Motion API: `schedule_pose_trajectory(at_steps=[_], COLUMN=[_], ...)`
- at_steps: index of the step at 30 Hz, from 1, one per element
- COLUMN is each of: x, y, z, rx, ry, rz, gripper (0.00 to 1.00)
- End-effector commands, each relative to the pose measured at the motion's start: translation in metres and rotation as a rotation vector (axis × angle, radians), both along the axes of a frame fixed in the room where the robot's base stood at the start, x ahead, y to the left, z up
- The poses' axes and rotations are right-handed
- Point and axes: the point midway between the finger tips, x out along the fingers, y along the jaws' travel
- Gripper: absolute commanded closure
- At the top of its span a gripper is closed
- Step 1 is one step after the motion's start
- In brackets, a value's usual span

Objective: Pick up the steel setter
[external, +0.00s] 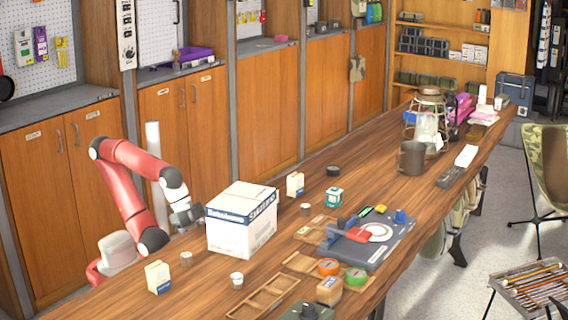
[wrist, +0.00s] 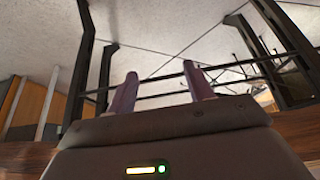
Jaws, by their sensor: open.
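I cannot pick out the steel setter for sure. Small grey cylinder-like items stand on the wooden table (external: 210,302): one at the front left (external: 187,259), one nearer the front (external: 237,281), and one right of the white box (external: 305,209). Any of them may be it; they are too small to tell. My gripper (external: 188,216) is beside the left side of the white box, partly blended with it. In the wrist view my gripper (wrist: 160,84) has its two fingers apart with nothing between them. No small cylinder shows in that view.
The white carton (external: 242,228) stands tall right of my gripper. Small boxes (external: 158,277), a wooden tray (external: 264,298), a grey board with a red-handled tool (external: 366,243) and a dark mug (external: 411,158) crowd the table. The wrist view shows dark metal legs (wrist: 102,75) and pale floor.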

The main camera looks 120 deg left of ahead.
Motion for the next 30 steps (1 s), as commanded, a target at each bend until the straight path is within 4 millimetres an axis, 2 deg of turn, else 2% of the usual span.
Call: schedule_pose_trajectory(at_steps=[2,5,9,12,21,22,30], x=[0.001,0.001,0.001,0.001,0.001,0.003,0.055], y=[0.000,0.000,0.000,0.000,0.000,-0.003,-0.079], z=[0.011,0.041,0.092,0.121,0.190,0.194,0.200], rx=[0.000,0.000,0.000,0.000,0.000,-0.003,-0.088], ry=[-0.004,-0.008,-0.008,-0.005,-0.003,-0.010,-0.217], rz=[0.000,0.000,0.000,0.000,0.000,-0.013,-0.271], gripper=[0.48,0.48,0.48,0.48,0.48,0.48,0.48])
